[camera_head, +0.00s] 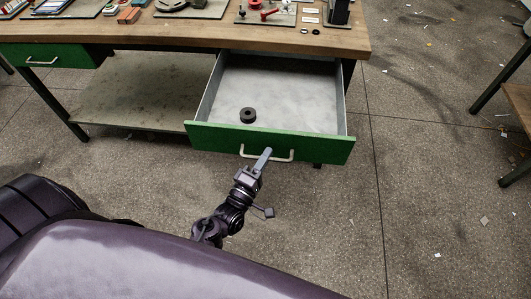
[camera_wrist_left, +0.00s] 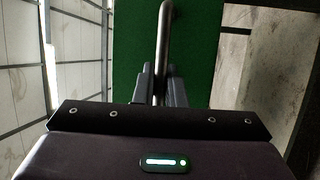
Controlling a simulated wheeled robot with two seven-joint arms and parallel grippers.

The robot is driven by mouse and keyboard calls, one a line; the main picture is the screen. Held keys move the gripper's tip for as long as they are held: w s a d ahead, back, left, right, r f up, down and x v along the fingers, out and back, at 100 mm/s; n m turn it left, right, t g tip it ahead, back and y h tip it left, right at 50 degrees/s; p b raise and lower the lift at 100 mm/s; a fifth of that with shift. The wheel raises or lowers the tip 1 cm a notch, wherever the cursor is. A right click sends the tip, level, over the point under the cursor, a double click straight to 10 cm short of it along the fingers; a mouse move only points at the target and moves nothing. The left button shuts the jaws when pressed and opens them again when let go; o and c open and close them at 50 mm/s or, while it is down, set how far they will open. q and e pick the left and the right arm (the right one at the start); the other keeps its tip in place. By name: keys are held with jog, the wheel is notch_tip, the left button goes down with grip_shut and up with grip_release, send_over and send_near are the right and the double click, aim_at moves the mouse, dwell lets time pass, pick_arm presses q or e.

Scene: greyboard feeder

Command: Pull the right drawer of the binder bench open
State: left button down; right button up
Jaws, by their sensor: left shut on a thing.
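The binder bench (camera_head: 190,32) has a wooden top. Its right drawer (camera_head: 270,142) has a green front and stands pulled well out, with its grey inside showing. A dark round ring (camera_head: 248,115) lies in the drawer near the front. My left gripper (camera_head: 263,158) is shut on the pale bar handle (camera_head: 282,157) of this drawer. In the left wrist view the fingers (camera_wrist_left: 160,85) sit on both sides of the metal handle bar (camera_wrist_left: 163,40), in front of the green drawer front (camera_wrist_left: 200,45). My right gripper is not in view.
A shut left drawer (camera_head: 45,60) with a green front is at the bench's left. A lower shelf (camera_head: 140,95) lies under the bench. Tools and small parts lie on the top. Another table (camera_head: 518,110) stands at the right edge. The floor between is clear except for small scraps.

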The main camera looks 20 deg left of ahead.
pick_arm(q)
jog(key=c, duration=1.8)
grip_release()
jog(key=shift+o, duration=0.2)
